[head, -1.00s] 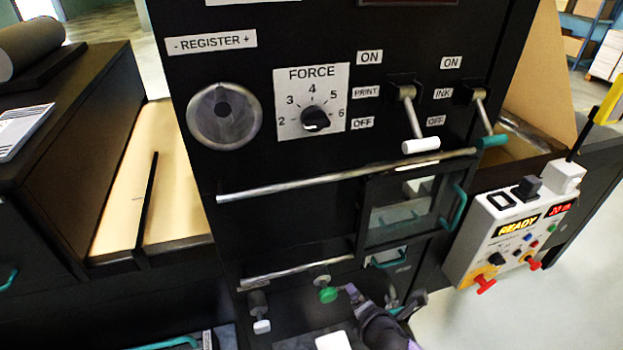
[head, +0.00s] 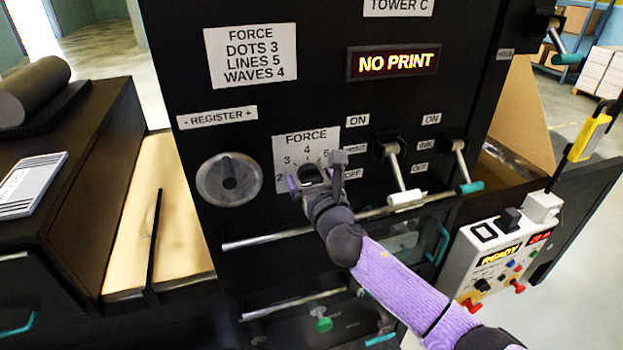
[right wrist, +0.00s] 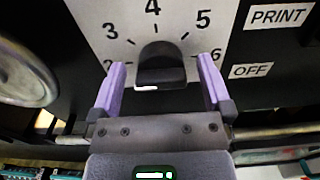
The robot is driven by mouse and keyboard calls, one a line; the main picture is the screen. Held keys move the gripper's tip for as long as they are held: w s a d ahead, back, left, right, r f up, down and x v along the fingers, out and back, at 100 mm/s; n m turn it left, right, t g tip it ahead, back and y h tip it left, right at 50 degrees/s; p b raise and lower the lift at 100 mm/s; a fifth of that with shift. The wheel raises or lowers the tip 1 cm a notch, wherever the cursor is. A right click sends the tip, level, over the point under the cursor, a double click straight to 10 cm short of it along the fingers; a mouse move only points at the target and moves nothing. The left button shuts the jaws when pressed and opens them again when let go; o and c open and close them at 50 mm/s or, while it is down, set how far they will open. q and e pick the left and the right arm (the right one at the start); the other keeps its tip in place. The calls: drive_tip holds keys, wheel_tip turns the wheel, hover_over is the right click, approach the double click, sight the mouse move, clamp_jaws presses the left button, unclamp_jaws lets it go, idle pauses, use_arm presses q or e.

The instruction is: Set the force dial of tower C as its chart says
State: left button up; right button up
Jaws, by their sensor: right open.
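The force dial is a black knob (right wrist: 160,65) on a white plate (head: 292,147) numbered 2 to 6, on the black front of tower C. A white mark shows at its lower left edge in the right wrist view; I cannot tell which number it is set to. My right gripper (head: 316,174) is at the dial in the head view and partly hides it. Its purple fingers (right wrist: 162,66) are open, one on each side of the knob, with gaps visible. The chart (head: 251,55) reads FORCE, DOTS 3, LINES 5, WAVES 4. My left gripper is not in view.
A grey register knob (head: 229,180) is left of the dial. The print lever (head: 398,172) and ink lever (head: 460,163) are to the right. A metal bar (head: 270,238) crosses below. A display (head: 393,62) reads NO PRINT. A control box (head: 497,258) reads READY.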

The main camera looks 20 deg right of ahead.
drive_tip(key=shift+w, duration=0.25)
drive_tip(key=shift+c, duration=0.3)
drive_tip(key=c, duration=1.2)
